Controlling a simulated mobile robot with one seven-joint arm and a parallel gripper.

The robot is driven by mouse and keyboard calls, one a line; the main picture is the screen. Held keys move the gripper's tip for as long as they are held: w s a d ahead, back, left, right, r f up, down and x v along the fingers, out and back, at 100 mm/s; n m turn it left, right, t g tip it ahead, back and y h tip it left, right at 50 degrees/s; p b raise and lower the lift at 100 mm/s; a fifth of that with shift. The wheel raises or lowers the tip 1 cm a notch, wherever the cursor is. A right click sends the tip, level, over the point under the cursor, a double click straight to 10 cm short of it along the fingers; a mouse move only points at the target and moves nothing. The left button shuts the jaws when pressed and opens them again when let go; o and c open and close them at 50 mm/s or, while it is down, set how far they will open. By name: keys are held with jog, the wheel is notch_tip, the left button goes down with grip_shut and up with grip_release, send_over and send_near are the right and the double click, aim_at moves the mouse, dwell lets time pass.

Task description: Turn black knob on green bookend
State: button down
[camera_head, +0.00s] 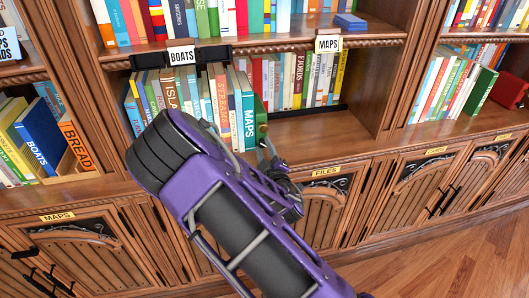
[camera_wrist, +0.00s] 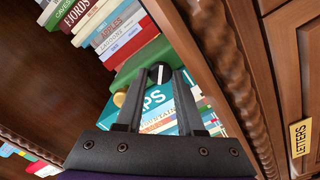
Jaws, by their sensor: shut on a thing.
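The green bookend (camera_head: 260,113) stands on the middle shelf, at the right end of a row of books. Its green face also shows in the wrist view (camera_wrist: 138,58). The black knob (camera_wrist: 159,73), with a white mark on it, sits on the bookend. My gripper (camera_wrist: 160,80) reaches it, with one fingertip on each side, shut on it. A gold knob (camera_wrist: 120,99) is on the bookend just left of the fingers. In the head view my purple arm covers part of the shelf front, and the black knob cannot be made out.
Books stand close on the left of the bookend, including a teal MAPS book (camera_head: 249,117). Another row (camera_head: 305,80) stands to its right, behind open shelf room (camera_head: 310,125). A carved wooden shelf edge (camera_wrist: 235,80) runs close to the right of my fingers.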

jog(key=n+b, duration=0.1)
jog(key=n, duration=0.3)
jog(key=shift+f+n+b, duration=0.15)
jog(key=shift+n+b, duration=0.55)
jog(key=shift+n, duration=1.5)
jog(key=c, duration=0.6)
grip_release()
jog(key=shift+o, duration=0.2)
